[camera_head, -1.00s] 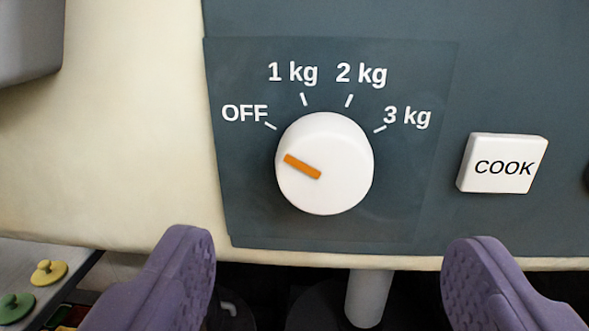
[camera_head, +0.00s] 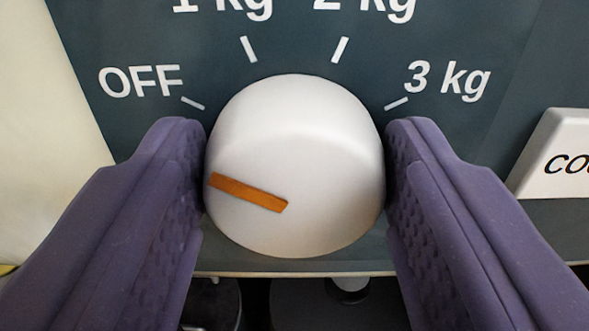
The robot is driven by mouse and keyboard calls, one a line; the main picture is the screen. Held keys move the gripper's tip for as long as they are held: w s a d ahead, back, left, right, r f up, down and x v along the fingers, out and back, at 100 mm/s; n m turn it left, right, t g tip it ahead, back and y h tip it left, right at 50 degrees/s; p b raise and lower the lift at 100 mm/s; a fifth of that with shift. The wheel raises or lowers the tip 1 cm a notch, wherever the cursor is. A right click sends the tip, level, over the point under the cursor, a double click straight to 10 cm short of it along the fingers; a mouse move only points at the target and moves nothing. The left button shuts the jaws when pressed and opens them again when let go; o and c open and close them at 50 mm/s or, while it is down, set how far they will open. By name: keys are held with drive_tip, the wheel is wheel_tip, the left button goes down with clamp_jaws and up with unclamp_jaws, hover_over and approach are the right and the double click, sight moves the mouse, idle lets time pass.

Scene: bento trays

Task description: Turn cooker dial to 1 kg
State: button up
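The cooker dial (camera_head: 300,130) is a round white knob in the middle of the view. Its orange pointer (camera_head: 248,193) points left and slightly up, nearest to the OFF label (camera_head: 141,81) but a little below its tick. The 1 kg label (camera_head: 223,6) is at the upper left, cut by the top edge, with its tick (camera_head: 249,49) below it. My gripper (camera_head: 296,165) has one purple finger on each side of the dial. Both fingers meet the knob's sides with no visible gap, so it appears shut on the dial.
The 2 kg label (camera_head: 365,8) and 3 kg label (camera_head: 447,80) are on the dark panel (camera_head: 300,50). A white COOK button (camera_head: 560,155) stands out at the right, partly cut off, near my right finger. The panel's lower edge runs below the dial.

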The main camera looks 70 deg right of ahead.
drive_tip(key=c, duration=0.4)
drive_tip(key=shift+o, duration=0.2)
drive_tip(key=m+b, duration=0.2)
drive_tip(key=m, duration=0.1)
drive_tip(key=shift+f+m+b, duration=0.15)
drive_tip(key=shift+m+b, duration=0.25)
drive_tip(key=shift+s+m+b, duration=0.1)
drive_tip(key=shift+m+b, duration=1.1)
drive_tip(key=shift+m, duration=0.7)
drive_tip(key=o, duration=1)
